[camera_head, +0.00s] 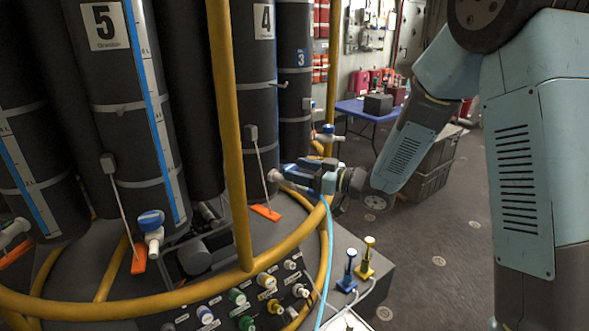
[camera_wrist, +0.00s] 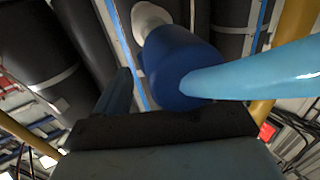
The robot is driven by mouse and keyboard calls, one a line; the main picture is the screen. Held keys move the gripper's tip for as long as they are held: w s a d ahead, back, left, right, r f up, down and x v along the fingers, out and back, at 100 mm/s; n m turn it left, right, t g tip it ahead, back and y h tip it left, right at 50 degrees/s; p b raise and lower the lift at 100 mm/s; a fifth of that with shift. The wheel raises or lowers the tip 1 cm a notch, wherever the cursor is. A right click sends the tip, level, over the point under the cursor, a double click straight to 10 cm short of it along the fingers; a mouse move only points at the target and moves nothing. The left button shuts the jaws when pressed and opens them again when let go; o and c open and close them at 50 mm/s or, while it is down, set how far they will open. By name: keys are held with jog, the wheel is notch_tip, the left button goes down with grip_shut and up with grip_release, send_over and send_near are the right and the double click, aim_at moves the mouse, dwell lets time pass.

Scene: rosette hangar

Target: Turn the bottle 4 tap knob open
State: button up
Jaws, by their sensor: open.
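Bottle 4 (camera_head: 253,75) is a tall black cylinder with a white "4" label, standing behind the yellow rail. My gripper (camera_head: 287,176) reaches in from the right at its lower part, by the white tap body (camera_head: 273,175). The blue tap knob (camera_wrist: 172,55) is large and close in the wrist view, just ahead of my gripper, with a white tap stem (camera_wrist: 150,18) behind it. My gripper is open; one dark finger (camera_wrist: 117,92) shows left of the knob. Contact cannot be told.
The yellow rail (camera_head: 228,130) curves around the bottles. Bottle 5 (camera_head: 110,100) has its own blue-knobbed tap (camera_head: 150,222) at left; bottle 3 (camera_head: 295,85) stands behind. A panel of coloured knobs (camera_head: 238,297) is below. A blue table (camera_head: 365,112) stands at the back.

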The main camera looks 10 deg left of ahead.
aim_at(290, 167)
jog(key=shift+x, duration=1.7)
jog(key=shift+c, duration=0.2)
